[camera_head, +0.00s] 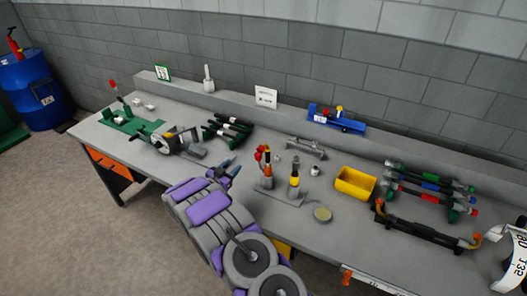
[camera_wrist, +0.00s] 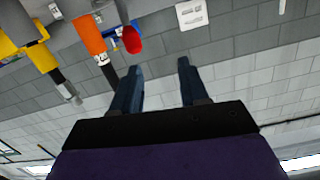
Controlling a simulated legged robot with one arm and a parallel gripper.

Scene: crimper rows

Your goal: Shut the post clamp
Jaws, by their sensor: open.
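My gripper (camera_head: 231,166) is open and empty, held above the bench just left of two upright posts. In the wrist view, which looks upside down, the two dark fingers of my gripper (camera_wrist: 158,68) stand apart with only wall between them. The orange and black post (camera_head: 267,169) has red parts (camera_head: 259,153) at its upper left, perhaps the clamp's handle. The yellow and black post (camera_head: 294,180) stands to its right. The wrist view also shows the orange post (camera_wrist: 90,37), a red round end (camera_wrist: 131,40) and the yellow post (camera_wrist: 38,55). I cannot tell the clamp's exact state.
A yellow bin (camera_head: 355,183) and racked coloured tools (camera_head: 430,187) are at right. A small grey bracket (camera_head: 305,147) stands behind the posts.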

